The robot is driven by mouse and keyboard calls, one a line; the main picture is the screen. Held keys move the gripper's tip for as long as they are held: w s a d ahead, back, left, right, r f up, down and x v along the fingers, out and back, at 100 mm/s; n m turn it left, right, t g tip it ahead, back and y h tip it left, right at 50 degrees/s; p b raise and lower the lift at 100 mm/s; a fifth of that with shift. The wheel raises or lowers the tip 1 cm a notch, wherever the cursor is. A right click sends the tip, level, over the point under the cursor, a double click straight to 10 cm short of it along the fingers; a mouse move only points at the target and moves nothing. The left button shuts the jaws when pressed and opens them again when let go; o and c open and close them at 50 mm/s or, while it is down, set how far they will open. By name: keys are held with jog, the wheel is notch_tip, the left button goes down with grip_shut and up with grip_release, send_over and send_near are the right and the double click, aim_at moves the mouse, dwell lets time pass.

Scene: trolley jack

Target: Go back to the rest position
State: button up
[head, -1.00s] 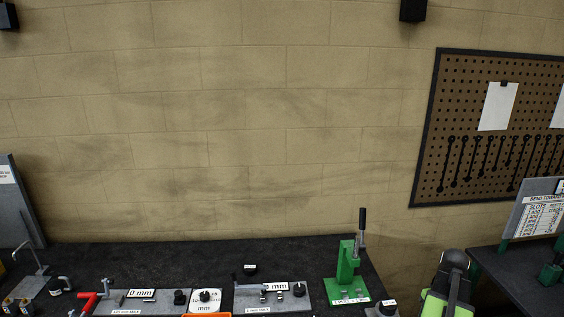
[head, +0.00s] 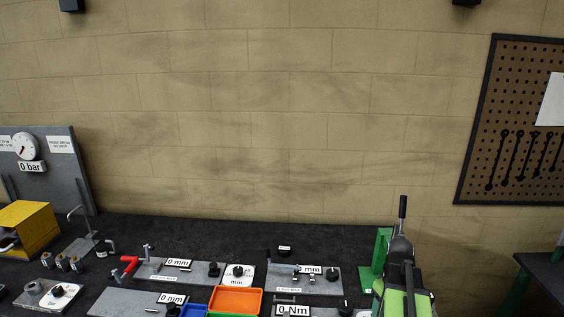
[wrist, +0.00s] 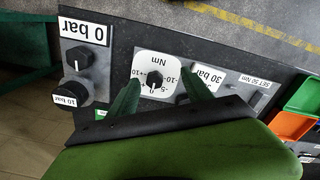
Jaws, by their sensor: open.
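My gripper (wrist: 158,82) shows in the wrist view with its two dark green fingers spread apart and nothing between them. Behind the gap lies a white dial plate (wrist: 154,76) marked Nm with a black knob; I cannot tell the height above it. In the head view my green and black arm (head: 405,285) stands at the lower right, in front of the green lever press (head: 380,262), and hides part of it. My fingertips cannot be made out there.
The dark bench (head: 215,229) carries several grey plates with knobs and an orange tray (head: 236,300). A yellow block (head: 29,227) and a gauge panel (head: 61,158) stand at left. A pegboard (head: 520,120) hangs at right. The wrist view shows a 0 bar panel (wrist: 84,62).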

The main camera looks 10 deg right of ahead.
jog(key=w+a+f+n+b, duration=0.1)
jog(key=w+a+f, duration=0.1)
jog(key=a, duration=0.4)
jog(key=w+a+f+b, duration=0.1)
jog(key=a+f+b, duration=0.1)
jog(key=a, duration=0.5)
jog(key=w+a+f+n+b, duration=0.1)
jog(key=w+a+f+b, duration=0.1)
jog(key=a, duration=0.5)
jog(key=shift+w+a+f+n, duration=0.15)
jog(key=shift+w+f+n, duration=0.15)
jog(key=shift+m, duration=0.5)
jog(key=a+f+b, duration=0.1)
jog(key=a, duration=0.3)
jog(key=s+a, duration=0.1)
jog(key=a, duration=0.2)
jog(key=a+f+b, duration=0.1)
jog(key=a, duration=0.3)
jog(key=shift+s+a+f+b, duration=0.2)
jog(key=shift+a+f+b, duration=0.1)
jog(key=shift+b, duration=0.05)
jog(key=shift+s+d+r+m+p, duration=0.15)
jog(key=shift+s+r+m+p, duration=0.15)
jog(key=shift+m, duration=0.4)
jog(key=shift+d+m, duration=0.1)
jog(key=shift+m, duration=0.4)
jog(key=shift+w+m, duration=0.15)
jog(key=shift+m, duration=0.25)
